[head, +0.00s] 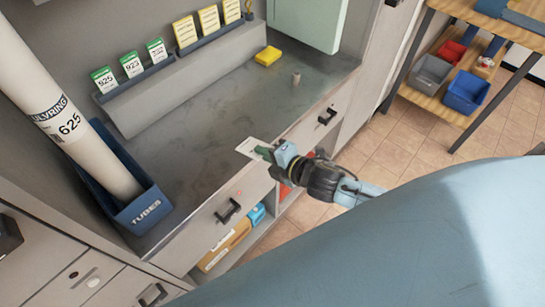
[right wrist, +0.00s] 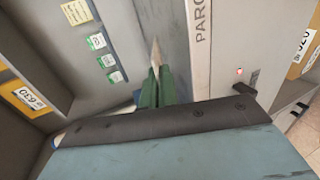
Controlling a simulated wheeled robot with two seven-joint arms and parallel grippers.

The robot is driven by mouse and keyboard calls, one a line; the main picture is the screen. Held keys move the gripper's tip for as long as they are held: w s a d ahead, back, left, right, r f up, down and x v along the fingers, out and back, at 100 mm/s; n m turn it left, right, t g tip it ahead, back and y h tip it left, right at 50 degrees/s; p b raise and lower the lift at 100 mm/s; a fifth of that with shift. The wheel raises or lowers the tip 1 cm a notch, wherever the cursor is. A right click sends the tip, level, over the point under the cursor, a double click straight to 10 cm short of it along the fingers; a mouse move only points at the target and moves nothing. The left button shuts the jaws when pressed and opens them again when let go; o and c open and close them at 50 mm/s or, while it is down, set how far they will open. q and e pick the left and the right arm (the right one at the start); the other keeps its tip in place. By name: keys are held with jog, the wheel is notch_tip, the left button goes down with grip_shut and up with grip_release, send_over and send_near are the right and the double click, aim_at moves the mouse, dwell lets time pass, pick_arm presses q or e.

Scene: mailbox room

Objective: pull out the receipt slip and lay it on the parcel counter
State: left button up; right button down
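The receipt slip (head: 252,147) is a small whitish paper at the front edge of the grey parcel counter (head: 205,130). My right gripper (head: 264,153) has green fingertips at the slip's near end. In the right wrist view the slip (right wrist: 155,52) shows as a thin pale strip rising from between the green fingers (right wrist: 157,88), which are close together on it. I cannot tell whether the slip touches the counter top. My left gripper is not in view.
A blue tubes bin (head: 140,212) with a large tube stands at the left. Numbered cards (head: 131,65) stand in racks at the back. A yellow block (head: 268,56) and a small tan cylinder (head: 296,78) sit towards the right. The counter's middle is clear.

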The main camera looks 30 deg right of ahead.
aim_at(251, 146)
jog(key=shift+b+x, duration=0.35)
jog(key=shift+x, duration=0.55)
jog(key=shift+f+b+x, duration=0.15)
jog(key=shift+b+x, duration=0.2)
jog(key=shift+x, duration=0.7)
jog(key=shift+f+b+x, duration=0.15)
jog(key=shift+b+x, duration=0.2)
jog(key=shift+x, duration=0.65)
jog(key=shift+s, duration=0.1)
jog(key=c, duration=2.1)
grip_release()
jog(key=o, duration=0.5)
jog(key=shift+s+d, duration=0.1)
jog(key=s+d+p, duration=0.2)
jog(key=s+d, duration=0.1)
jog(key=s, duration=0.6)
